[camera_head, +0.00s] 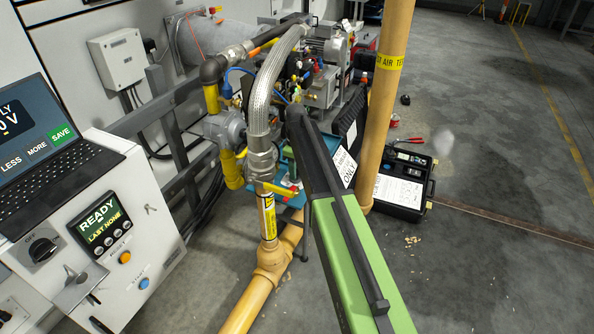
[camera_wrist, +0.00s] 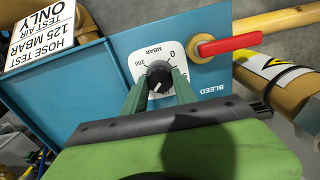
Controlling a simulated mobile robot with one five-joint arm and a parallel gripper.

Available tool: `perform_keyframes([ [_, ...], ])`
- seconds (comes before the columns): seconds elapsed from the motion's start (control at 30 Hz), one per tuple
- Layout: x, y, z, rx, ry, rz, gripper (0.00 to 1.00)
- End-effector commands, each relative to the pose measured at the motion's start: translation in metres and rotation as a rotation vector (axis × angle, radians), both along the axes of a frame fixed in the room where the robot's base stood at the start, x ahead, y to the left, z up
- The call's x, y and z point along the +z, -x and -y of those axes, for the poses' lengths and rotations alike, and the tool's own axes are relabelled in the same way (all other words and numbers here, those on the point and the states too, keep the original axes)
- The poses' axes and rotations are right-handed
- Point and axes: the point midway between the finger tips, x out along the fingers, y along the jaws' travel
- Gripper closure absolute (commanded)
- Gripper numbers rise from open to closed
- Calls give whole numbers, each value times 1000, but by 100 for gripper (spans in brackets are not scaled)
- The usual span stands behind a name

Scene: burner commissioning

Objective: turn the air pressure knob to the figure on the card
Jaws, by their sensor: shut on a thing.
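The air pressure knob (camera_wrist: 159,76) is black and round, on a white dial plate (camera_wrist: 140,57) marked MBAR, upside down in the wrist view. Its 0 and 200 figures show; the rest of the scale is partly hidden. A white mark on the knob sits on its lower side in the picture; I cannot read its exact figure. My gripper (camera_wrist: 157,85) is shut on the knob, one green finger on each side. The white card (camera_wrist: 42,38) reads "HOSE TEST 125 MBAR, TEST AIR ONLY". It also shows partly in the head view (camera_head: 345,166), where my arm hides the knob.
The knob is on a blue panel (camera_wrist: 112,35) marked BLEED. A red lever (camera_wrist: 228,46) on a brass fitting is close beside the dial. A yellow pipe (camera_head: 385,110) stands right of my arm. A laptop (camera_head: 40,140) and control cabinet (camera_head: 150,215) are at left.

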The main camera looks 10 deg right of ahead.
Motion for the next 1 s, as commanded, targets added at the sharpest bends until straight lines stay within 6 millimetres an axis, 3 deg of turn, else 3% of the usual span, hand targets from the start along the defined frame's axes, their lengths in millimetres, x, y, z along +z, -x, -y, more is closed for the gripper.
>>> perform_keyframes([
  [0.43, 0, 2, -2, 210, -2, -3, 100],
  [1.0, 0, 3, -4, 237, -5, -5, 100],
])
